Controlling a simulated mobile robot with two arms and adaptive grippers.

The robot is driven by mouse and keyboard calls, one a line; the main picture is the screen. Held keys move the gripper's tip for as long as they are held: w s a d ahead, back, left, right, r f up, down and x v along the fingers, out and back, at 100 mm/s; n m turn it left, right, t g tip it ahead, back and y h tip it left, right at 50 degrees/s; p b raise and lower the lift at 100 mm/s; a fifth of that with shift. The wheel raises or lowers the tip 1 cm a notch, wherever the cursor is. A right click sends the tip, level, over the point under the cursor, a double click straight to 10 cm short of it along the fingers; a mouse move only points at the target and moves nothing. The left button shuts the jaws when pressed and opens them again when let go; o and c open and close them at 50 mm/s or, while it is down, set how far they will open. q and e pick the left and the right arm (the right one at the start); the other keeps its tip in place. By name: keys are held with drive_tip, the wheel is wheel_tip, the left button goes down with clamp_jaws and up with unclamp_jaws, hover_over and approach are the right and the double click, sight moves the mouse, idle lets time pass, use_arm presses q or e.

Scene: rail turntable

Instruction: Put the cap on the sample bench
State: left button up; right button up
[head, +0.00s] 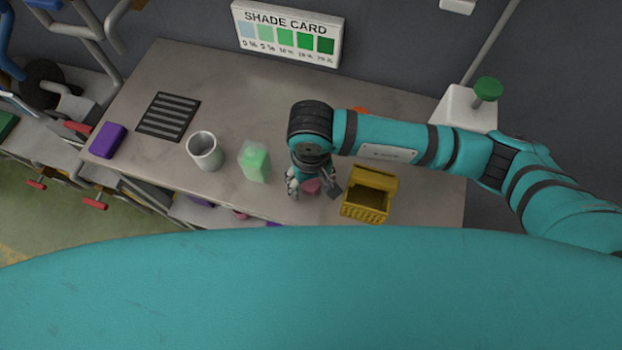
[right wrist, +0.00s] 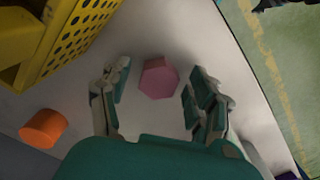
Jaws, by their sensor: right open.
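A pink hexagonal piece (head: 311,187), which looks like the cap, sits on the grey bench (head: 235,95) near its front edge. In the right wrist view the pink piece (right wrist: 159,78) lies between the spread fingers of my right gripper (right wrist: 157,88), with space on both sides. In the head view my right gripper (head: 314,189) points down over it and partly hides it. The gripper is open and holds nothing. My left gripper is not in view.
A yellow perforated basket (head: 366,209) stands just right of the gripper. An orange cylinder (right wrist: 43,128) lies behind. To the left are a translucent green block (head: 254,163), a grey cup (head: 205,152), a slotted black plate (head: 168,116) and a purple block (head: 108,140).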

sight(311, 184)
drive_tip(key=shift+r, duration=0.1)
drive_tip(key=shift+r, duration=0.15)
wheel_tip(311, 184, up, 12)
drive_tip(key=b, duration=0.3)
